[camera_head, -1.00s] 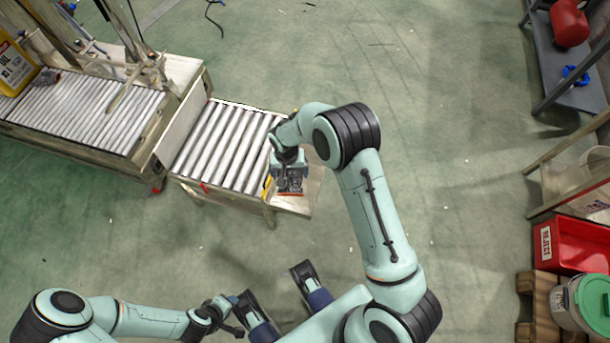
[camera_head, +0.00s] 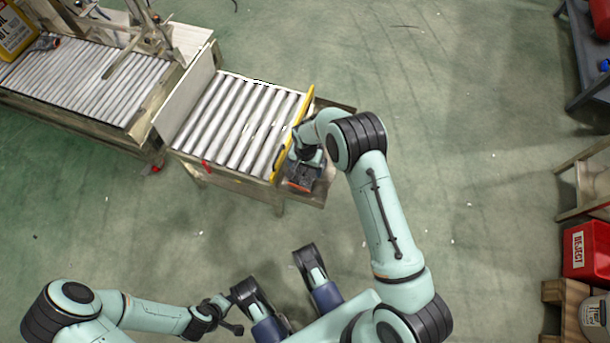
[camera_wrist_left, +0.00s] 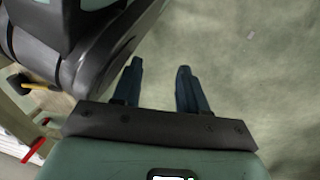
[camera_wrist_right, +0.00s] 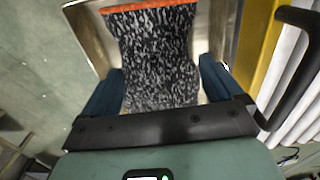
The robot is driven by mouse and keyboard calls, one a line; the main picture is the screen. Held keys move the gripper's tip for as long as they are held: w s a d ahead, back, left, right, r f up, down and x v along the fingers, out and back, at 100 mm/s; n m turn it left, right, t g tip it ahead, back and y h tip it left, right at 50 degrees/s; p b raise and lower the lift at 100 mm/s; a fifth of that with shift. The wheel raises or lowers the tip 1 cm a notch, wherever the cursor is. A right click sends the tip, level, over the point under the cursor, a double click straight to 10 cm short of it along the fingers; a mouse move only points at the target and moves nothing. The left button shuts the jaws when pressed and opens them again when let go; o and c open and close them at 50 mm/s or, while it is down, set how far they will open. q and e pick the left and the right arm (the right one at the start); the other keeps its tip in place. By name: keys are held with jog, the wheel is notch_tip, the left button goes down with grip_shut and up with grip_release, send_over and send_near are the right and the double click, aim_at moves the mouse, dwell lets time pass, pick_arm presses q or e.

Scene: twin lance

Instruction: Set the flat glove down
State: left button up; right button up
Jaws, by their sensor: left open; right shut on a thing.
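The flat glove (camera_wrist_right: 158,50) is dark grey speckled knit with an orange cuff. My right gripper (camera_wrist_right: 160,82) is shut on it, with one finger at each side. In the head view the glove (camera_head: 300,185) shows as a dark patch with an orange edge below my right gripper (camera_head: 307,168). It is over a shallow pale tray or shelf (camera_wrist_right: 86,32) beside the conveyor's end; I cannot tell whether it touches. My left gripper (camera_wrist_left: 158,88) is open and empty, low over the floor.
A roller conveyor (camera_head: 235,122) with a yellow end bar (camera_head: 307,105) stands just left of my right gripper. A black curved handle (camera_wrist_right: 312,60) is close by the right finger. A red reject bin (camera_head: 588,250) stands far right. Open green floor lies between.

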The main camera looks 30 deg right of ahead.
notch_tip(320, 180, down, 6)
jog(key=shift+f+b, duration=0.15)
jog(key=shift+b, duration=0.7)
pick_arm(q)
jog(key=shift+g, duration=0.8)
jog(key=s+f, duration=0.1)
jog(key=s, duration=0.1)
jog(key=s+f, duration=0.1)
jog(key=s, duration=0.1)
jog(key=shift+a+f, duration=0.25)
jog(key=shift+f, duration=0.05)
pick_arm(e)
jog(key=shift+f, duration=0.25)
jog(key=shift+f, duration=0.1)
jog(key=o, duration=0.7)
pick_arm(q)
jog(key=shift+s+f, duration=0.1)
jog(key=shift+s, duration=0.1)
jog(key=shift+w, duration=0.1)
